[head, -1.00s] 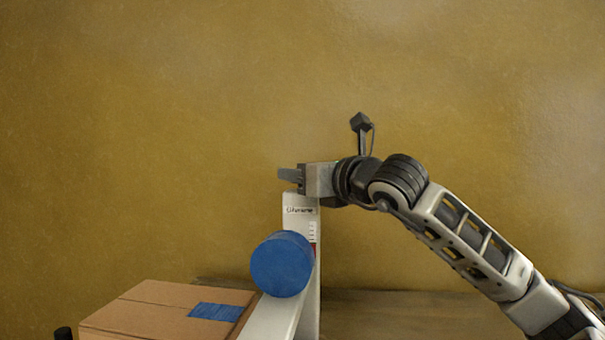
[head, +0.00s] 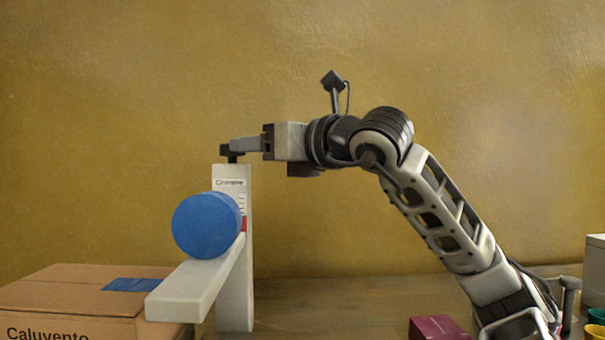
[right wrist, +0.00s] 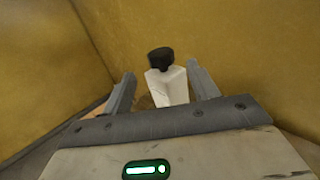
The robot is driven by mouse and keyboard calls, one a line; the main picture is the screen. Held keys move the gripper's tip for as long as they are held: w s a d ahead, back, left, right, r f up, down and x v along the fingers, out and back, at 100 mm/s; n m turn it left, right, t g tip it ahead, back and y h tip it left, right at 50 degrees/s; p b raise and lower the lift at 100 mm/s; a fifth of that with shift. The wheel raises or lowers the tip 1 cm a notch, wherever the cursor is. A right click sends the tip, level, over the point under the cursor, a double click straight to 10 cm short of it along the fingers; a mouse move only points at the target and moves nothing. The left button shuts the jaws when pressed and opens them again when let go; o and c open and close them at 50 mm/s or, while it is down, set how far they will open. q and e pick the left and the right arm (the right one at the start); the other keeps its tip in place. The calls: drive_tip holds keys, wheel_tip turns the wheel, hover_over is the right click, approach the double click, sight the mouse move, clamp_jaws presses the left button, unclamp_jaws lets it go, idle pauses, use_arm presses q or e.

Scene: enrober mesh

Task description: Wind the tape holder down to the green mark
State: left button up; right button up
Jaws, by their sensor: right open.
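The tape holder has a white upright post (head: 233,275) with a label and a scale on its face. A white arm (head: 205,285) juts forward from it, and a blue tape roll (head: 206,225) sits above that arm. A red mark (head: 244,223) shows on the scale beside the roll; I see no green mark. A black knob (head: 231,156) tops the post. My right gripper (head: 236,146) is level at the knob, from the right. In the right wrist view its jaws (right wrist: 160,80) are open, with the knob (right wrist: 160,59) between and beyond the fingertips. My left gripper is not in view.
A cardboard box (head: 60,300) with blue tape stands left of the post. A dark red box (head: 434,328) and coloured cups (head: 596,325) lie at the lower right. The table (head: 340,305) right of the post is clear. A mustard wall stands behind.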

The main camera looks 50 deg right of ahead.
use_arm(q)
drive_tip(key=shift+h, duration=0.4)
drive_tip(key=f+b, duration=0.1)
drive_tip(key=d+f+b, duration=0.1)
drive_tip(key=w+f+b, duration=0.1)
drive_tip(key=b, duration=0.1)
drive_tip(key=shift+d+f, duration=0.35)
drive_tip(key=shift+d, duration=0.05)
use_arm(e)
drive_tip(key=s, duration=0.8)
drive_tip(key=shift+a, duration=0.2)
